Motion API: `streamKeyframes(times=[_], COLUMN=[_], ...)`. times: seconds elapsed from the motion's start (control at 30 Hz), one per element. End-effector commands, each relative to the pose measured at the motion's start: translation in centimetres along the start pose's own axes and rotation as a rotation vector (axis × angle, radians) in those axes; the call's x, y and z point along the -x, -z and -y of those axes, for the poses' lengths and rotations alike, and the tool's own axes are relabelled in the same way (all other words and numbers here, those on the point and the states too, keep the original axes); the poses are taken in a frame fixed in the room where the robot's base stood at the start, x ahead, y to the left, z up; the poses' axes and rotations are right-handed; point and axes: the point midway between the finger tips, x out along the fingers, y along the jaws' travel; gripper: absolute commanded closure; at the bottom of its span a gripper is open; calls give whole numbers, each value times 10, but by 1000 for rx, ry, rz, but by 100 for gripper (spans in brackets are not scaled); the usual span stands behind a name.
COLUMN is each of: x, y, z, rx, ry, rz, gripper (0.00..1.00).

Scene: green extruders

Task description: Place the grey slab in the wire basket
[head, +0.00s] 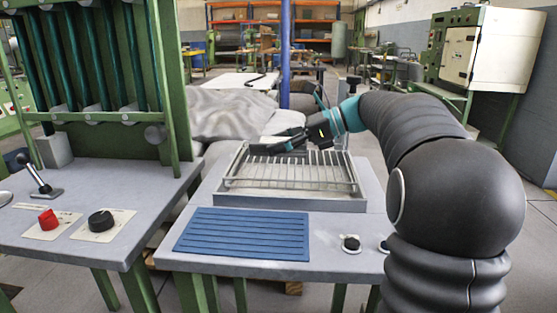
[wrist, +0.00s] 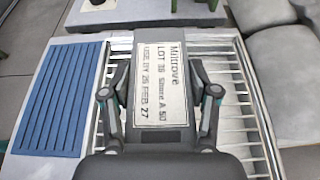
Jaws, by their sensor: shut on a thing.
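The grey slab (wrist: 162,85) carries a pale printed label and sits between the two fingers of my gripper (wrist: 160,78) in the wrist view. My gripper is shut on it, with one finger on each long side. The wire basket (wrist: 238,90) shows on both sides of the slab, so the slab is over it. I cannot tell whether the slab touches the basket's wires.
A blue ribbed mat (head: 243,234) lies in front of the basket on the table (head: 330,248). Black knobs (head: 351,243) are on the front right. A green-framed machine with a red button (head: 48,219) stands at the left. Grey covered bulk lies behind.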

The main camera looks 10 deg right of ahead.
Motion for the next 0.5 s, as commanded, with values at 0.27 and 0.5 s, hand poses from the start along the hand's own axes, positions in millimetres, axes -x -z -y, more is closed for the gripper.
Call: streamKeyframes(times=[0.27, 0.5], x=[-13, -17], y=[26, 36], z=[0, 0], rx=[-2, 2], ry=[-3, -1], rz=[1, 1], gripper=[87, 87])
